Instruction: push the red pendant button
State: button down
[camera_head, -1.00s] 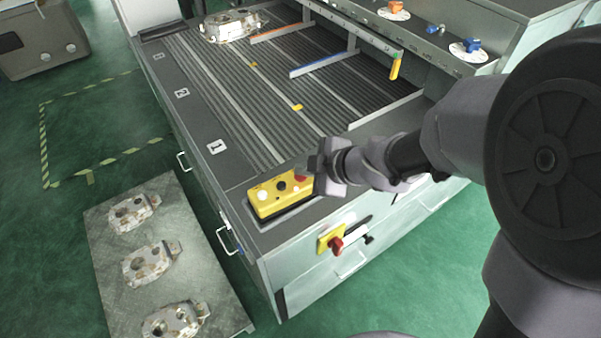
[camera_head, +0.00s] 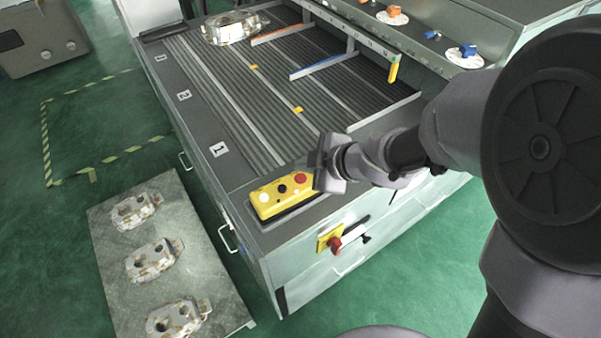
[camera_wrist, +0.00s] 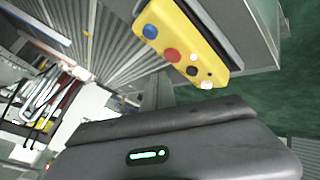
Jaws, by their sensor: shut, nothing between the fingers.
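The yellow pendant (camera_head: 282,194) lies on the near left corner of the grey worktop. Its red button (camera_head: 300,179) sits towards its right end, beside a black and a white button. In the wrist view the pendant shows at the top, with the red button (camera_wrist: 172,55) between a blue and a black button. My gripper (camera_head: 318,160) is just right of and above the red button in the head view. Its fingers look shut and empty. A gap shows between it and the button, though its exact height is hard to tell.
A red rotary switch on a yellow plate (camera_head: 330,238) is on the bench front below. A pallet (camera_head: 118,273) with several castings stands on the floor at left. Another casting (camera_head: 232,27) lies at the worktop's far end. Blue and orange guide bars cross the worktop.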

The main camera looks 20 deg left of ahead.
aim_at(304, 180)
notch_tip(304, 180, up, 4)
jog(key=p, duration=0.3)
jog(key=shift+r+p, duration=0.1)
jog(key=shift+p, duration=0.3)
